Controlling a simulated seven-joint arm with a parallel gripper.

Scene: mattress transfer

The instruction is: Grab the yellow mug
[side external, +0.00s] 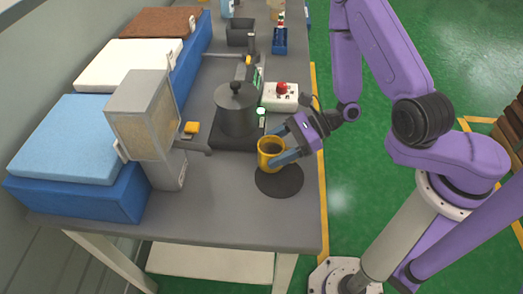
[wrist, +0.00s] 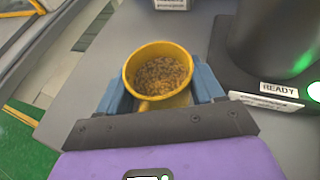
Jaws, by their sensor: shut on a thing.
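The yellow mug (side external: 270,150) is at the right side of the grey table, by the back edge of a dark round mat (side external: 279,181). I cannot tell whether it touches the table. In the wrist view the mug (wrist: 150,100) is filled with brown, grainy contents. My gripper (side external: 280,152) reaches in from the right, with its blue fingers on the mug's sides. In the wrist view my gripper (wrist: 163,88) has one finger on each side of the mug and is shut on it.
A grey lidded pot (side external: 236,110) stands on a dark base just left of the mug. It is close to my gripper. A white box with a red button (side external: 281,96) is behind. A grey dispenser (side external: 147,118) stands at the left. The front of the table is clear.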

